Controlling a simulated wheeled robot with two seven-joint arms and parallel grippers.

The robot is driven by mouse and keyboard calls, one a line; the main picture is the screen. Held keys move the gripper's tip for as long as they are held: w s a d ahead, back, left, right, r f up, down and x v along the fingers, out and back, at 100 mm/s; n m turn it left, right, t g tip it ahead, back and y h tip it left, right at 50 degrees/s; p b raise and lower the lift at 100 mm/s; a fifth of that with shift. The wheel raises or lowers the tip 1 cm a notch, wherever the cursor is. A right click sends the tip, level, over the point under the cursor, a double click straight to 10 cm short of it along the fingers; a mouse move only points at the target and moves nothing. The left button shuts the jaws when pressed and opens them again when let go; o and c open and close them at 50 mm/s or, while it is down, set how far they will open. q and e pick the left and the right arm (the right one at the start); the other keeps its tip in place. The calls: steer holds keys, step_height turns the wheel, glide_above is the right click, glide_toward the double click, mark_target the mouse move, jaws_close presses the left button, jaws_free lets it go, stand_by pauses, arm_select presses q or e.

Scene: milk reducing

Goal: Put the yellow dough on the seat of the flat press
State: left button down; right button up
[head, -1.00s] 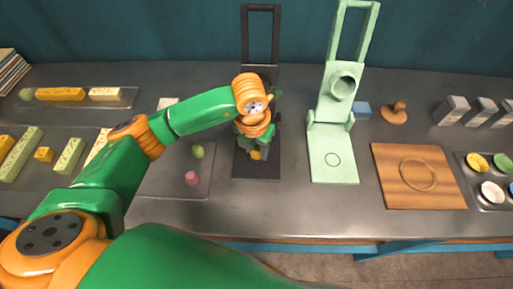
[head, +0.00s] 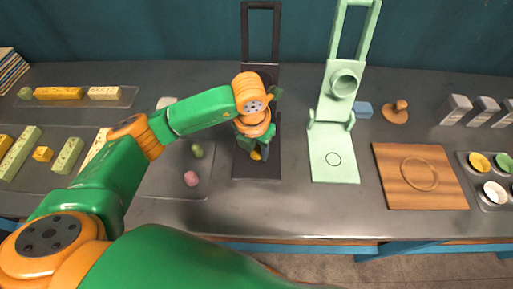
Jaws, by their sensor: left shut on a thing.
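The yellow dough (head: 256,155) is a small ball, partly hidden by my left gripper (head: 254,150), which is shut on it. The gripper points down over the flat base plate of the black press (head: 258,170). I cannot tell whether the dough touches the plate. The black press has a tall frame handle standing up at the back. A light green press (head: 333,160) stands to the right, with a round ring mark on its base and a short cylinder on its raised part. Which one is the flat press is not labelled. My right gripper is not in view.
A tray (head: 160,185) left of the black press holds a green ball (head: 197,150) and a pink ball (head: 191,179). A wooden board (head: 400,200), a wooden stamp (head: 396,112) and a tray of coloured cups (head: 470,180) lie right. The counter front is clear.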

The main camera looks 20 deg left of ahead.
arm_select(q)
steer(key=shift+f, duration=0.15)
stand_by(0.5)
steer(key=shift+c, duration=1.9)
jaws_free()
steer(key=o, duration=0.4)
steer(key=shift+r+p, duration=2.25)
steer(key=shift+r, duration=1.35)
steer(key=shift+f, duration=0.1)
